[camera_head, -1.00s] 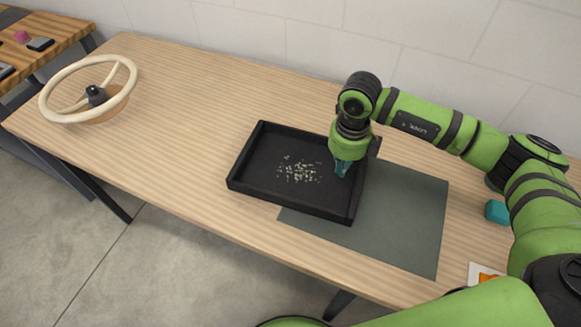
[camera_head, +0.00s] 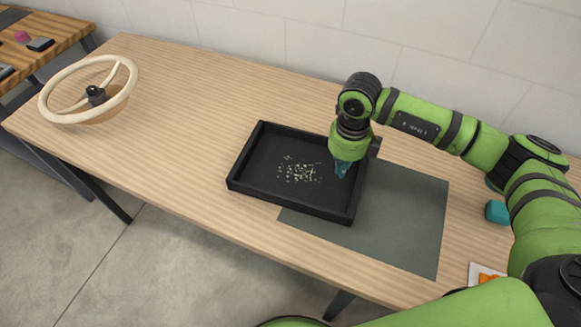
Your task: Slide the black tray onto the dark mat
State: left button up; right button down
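The black tray (camera_head: 285,207) lies on the wooden table with a scatter of small pale bits (camera_head: 299,172) on its floor. Its right part overlaps the left part of the dark mat (camera_head: 405,215); its left part rests on bare wood. My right gripper (camera_head: 342,172) points down at the tray's right end, its teal fingertips at or just inside the right wall. I cannot tell whether the fingers are closed on the wall, and part of that wall is hidden behind the gripper. My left gripper is not in view.
A cream steering wheel (camera_head: 60,87) stands at the table's left end. A teal block (camera_head: 497,212) and a white card with orange on it (camera_head: 484,275) lie right of the mat, near my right arm. A wall runs behind the table. The wood left of the tray is clear.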

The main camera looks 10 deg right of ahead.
aim_at(339, 186)
jog(key=shift+f+b, duration=0.65)
jog(key=shift+f, duration=0.1)
jog(key=shift+f+b, duration=1.4)
jog(key=shift+f, duration=0.1)
jog(key=shift+r, duration=0.35)
jog(key=shift+s+d, duration=0.1)
